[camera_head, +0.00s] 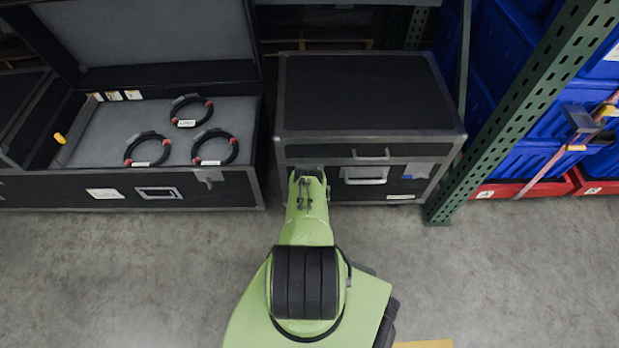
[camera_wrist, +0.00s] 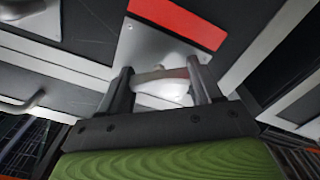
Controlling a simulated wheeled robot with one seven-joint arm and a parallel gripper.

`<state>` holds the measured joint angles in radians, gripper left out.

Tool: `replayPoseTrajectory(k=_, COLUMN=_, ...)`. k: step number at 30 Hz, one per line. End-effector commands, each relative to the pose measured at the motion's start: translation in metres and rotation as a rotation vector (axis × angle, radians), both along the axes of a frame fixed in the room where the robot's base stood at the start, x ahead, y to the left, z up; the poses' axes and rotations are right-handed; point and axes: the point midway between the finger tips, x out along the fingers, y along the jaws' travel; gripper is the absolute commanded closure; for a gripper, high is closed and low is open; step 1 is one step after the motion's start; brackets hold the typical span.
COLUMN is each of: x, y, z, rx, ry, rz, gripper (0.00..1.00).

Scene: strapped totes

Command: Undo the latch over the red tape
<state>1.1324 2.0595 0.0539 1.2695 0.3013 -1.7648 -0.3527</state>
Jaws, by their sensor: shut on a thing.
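The latch (camera_wrist: 174,88) is a pale metal piece on a metal plate, with the strip of red tape (camera_wrist: 178,20) just beyond it in the wrist view. My gripper (camera_wrist: 161,75) has one finger on each side of the latch and is shut on it. In the head view my green arm reaches the left front of the closed black case (camera_head: 365,92), and hides the latch and the red tape there. Whether the latch is fastened or loose is hard to tell.
An open case (camera_head: 225,185) with several coiled cables stands at left. A green rack post (camera_head: 520,110) and blue totes (camera_head: 545,155) stand at right. The floor in front is mostly clear.

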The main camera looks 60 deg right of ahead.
Motion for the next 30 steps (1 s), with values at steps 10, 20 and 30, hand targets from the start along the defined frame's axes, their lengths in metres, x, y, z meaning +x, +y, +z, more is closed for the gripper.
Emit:
replayPoseTrajectory(k=10, x=0.0010, y=0.0004, z=-0.0009, rx=-0.148, ry=0.290, rz=0.002, gripper=0.67)
replayPoseTrajectory(k=20, x=0.0017, y=0.0008, z=-0.0019, rx=-0.286, ry=0.563, rz=0.002, gripper=0.67)
replayPoseTrajectory(k=30, x=0.0019, y=0.0009, z=-0.0026, rx=-0.394, ry=0.775, rz=0.003, gripper=0.67)
